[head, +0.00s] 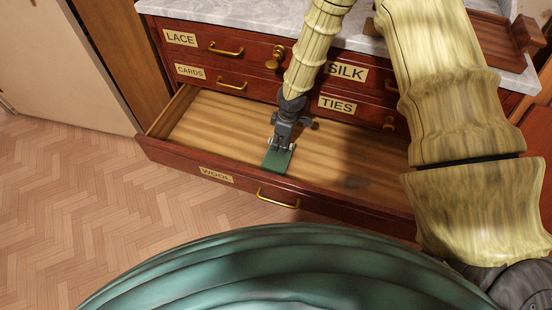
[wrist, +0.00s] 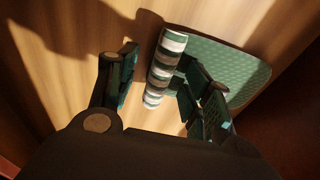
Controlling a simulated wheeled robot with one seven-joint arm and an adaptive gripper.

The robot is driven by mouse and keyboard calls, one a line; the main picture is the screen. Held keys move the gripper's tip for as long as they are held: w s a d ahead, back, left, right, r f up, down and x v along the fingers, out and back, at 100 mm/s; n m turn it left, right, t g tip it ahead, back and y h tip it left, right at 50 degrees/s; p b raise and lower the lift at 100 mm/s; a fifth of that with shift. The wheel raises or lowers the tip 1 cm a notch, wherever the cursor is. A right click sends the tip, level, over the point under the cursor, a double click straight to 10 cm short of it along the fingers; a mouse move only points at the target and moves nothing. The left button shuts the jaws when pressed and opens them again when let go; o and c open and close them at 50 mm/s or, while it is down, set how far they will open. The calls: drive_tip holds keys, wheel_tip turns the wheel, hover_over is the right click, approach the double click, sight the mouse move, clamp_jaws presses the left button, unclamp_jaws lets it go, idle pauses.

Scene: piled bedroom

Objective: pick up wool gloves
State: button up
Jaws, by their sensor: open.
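The wool gloves (head: 276,161) show as a small green flat piece in the open drawer marked WOOL. In the wrist view the green knitted part (wrist: 238,66) lies to the right, with a rolled edge striped green, white and grey. My gripper (head: 283,144) is down inside the drawer at the gloves. In the wrist view its open fingers (wrist: 158,72) are on either side of the striped roll. The right finger covers part of the green knit. I cannot tell whether either finger touches it.
The WOOL drawer (head: 213,173) is pulled out, and its wooden floor (head: 205,122) is otherwise bare. Its front wall and the shut drawers above, marked LACE, CARDS, SILK and TIES, bound the space. A marble top (head: 245,22) is above, with a wooden tray (head: 500,35) at right.

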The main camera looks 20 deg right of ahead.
drive_tip(key=shift+f, duration=0.1)
drive_tip(key=shift+c, duration=0.8)
drive_tip(key=c, duration=0.9)
drive_tip(key=shift+c, duration=0.2)
